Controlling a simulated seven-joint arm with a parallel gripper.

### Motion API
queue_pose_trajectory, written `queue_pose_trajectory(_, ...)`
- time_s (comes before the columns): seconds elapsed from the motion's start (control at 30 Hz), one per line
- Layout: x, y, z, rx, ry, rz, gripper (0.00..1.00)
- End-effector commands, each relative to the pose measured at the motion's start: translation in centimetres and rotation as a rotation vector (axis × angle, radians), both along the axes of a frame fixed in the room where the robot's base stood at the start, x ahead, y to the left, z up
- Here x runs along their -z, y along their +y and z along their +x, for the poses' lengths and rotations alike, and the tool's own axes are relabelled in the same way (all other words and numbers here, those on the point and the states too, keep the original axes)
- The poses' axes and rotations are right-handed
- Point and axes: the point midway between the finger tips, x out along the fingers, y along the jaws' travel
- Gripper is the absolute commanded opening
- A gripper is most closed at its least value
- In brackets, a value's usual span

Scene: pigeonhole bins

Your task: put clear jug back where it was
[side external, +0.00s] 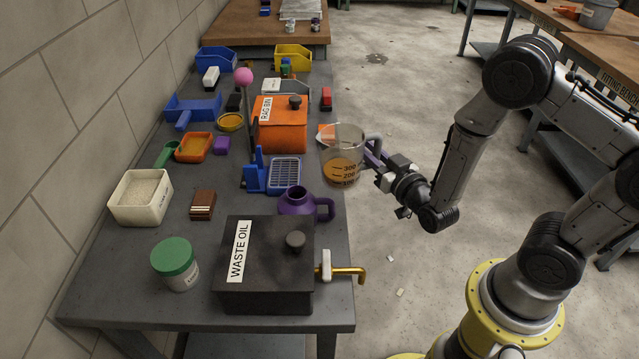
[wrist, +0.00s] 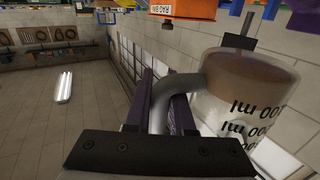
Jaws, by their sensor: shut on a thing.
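My gripper (side external: 372,158) is shut on the jug's grey handle, reaching in from the right. In the wrist view, the jug (wrist: 245,105) is at the right and its handle (wrist: 165,98) runs between the dark fingers of my gripper (wrist: 165,115). Whether the jug's base touches the table is hard to tell.
The orange rag bin (side external: 282,130) stands just left of the jug. A purple jug (side external: 297,203), a blue grated tray (side external: 284,173) and the dark waste oil box (side external: 264,268) with a brass tap (side external: 347,272) are nearer the front. Open floor lies right of the table.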

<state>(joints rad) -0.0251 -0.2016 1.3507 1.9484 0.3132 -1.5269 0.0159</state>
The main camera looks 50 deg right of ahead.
Motion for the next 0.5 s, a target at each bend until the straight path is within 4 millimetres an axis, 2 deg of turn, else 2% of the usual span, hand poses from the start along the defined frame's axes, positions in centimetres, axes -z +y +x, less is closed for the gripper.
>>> queue_pose_trajectory(0.1, -0.5, -2.0, -1.4, 0.130, -0.003, 0.000, 0.00)
queue_pose_trajectory(0.27, -0.9, -3.8, -3.3, 0.267, -0.003, -0.002, 0.00)
queue_pose_trajectory(0.4, -1.3, -4.1, -4.3, 0.322, -0.004, -0.001, 0.00)
queue_pose_trajectory(0.5, -1.3, -3.6, -3.7, 0.306, -0.008, 0.001, 0.00)
